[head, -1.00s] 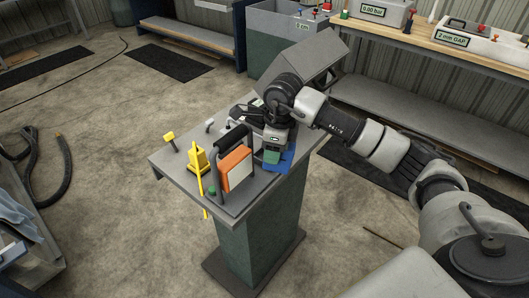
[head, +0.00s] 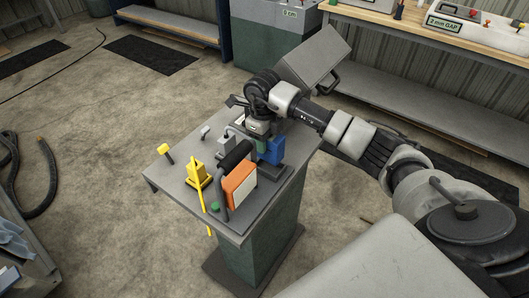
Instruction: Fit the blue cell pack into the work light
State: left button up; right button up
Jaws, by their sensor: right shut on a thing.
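The work light (head: 240,185) is an orange block with a pale front panel and a dark bar on top, standing near the front right of the pedestal top. The blue cell pack (head: 272,150) is just behind and to the right of it, apart from it. My right gripper (head: 261,137) points down and is shut on the blue pack, whose upper part is partly hidden by the fingers. A green patch shows beside the blue at the fingertips. The pack looks raised above the pedestal top. My left gripper is out of view.
The grey pedestal top (head: 180,192) also carries a yellow block (head: 198,176) with a yellow strip, a yellow-headed post (head: 166,152) and a small grey device (head: 226,146). A dark flat piece (head: 274,173) lies below the pack. A grey box (head: 313,58) stands behind.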

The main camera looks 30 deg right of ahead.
jog(key=shift+s+f, duration=0.15)
jog(key=shift+f, duration=1)
jog(key=f+p, duration=0.1)
jog(key=f, duration=0.2)
jog(key=shift+w+f, duration=0.1)
jog(key=shift+w, duration=0.1)
jog(key=shift+f, duration=0.2)
jog(key=o, duration=0.9)
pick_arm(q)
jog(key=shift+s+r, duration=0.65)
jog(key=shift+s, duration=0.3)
pick_arm(e)
jog(key=o, duration=0.3)
jog(key=shift+o, duration=0.2)
